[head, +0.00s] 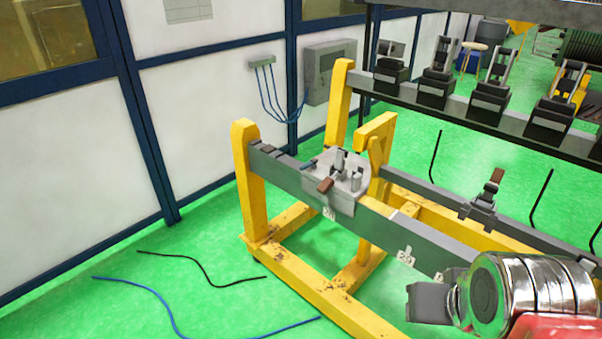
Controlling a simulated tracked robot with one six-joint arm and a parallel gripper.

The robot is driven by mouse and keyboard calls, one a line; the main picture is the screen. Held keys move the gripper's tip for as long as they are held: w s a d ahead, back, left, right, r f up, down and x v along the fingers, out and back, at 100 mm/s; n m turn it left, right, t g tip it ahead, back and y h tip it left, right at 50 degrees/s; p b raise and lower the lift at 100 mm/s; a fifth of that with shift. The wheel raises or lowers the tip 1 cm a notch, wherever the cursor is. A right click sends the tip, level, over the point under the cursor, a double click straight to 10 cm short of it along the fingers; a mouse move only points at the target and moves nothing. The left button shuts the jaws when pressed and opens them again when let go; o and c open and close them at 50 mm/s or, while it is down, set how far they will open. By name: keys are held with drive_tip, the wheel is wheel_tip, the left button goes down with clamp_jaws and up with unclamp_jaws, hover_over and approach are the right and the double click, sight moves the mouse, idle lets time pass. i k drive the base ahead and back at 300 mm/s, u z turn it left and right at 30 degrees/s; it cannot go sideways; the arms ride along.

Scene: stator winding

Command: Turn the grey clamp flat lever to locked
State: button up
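A light grey clamp block (341,199) sits on the grey beam of the yellow frame, left of centre. It carries upright metal posts and a short lever with a brown grip (325,185) that points toward the front left and looks close to flat. A smaller dark grey clamp (480,207) sits on the rear beam at right. Its lever has a brown grip (497,175) and stands raised, tilted slightly right. My gripper (428,303) is at the bottom right, in front of the beam and apart from both clamps. Its fingers show only as a grey block.
The yellow frame (245,185) has upright posts and floor rails. A dark rack (445,100) with several black clamps stands behind. Thin black rods rise near the rear beam. A blue cable (150,290) and a black cable (200,268) lie on the open green floor at left.

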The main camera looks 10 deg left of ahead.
sight(314, 163)
drive_tip(key=k, duration=0.7)
drive_tip(key=u, duration=0.5)
drive_tip(key=i, duration=0.6)
drive_tip(key=u, duration=0.65)
drive_tip(key=i, duration=1.35)
drive_tip(key=z, duration=0.9)
drive_tip(key=i, duration=0.4)
drive_tip(key=z, duration=0.25)
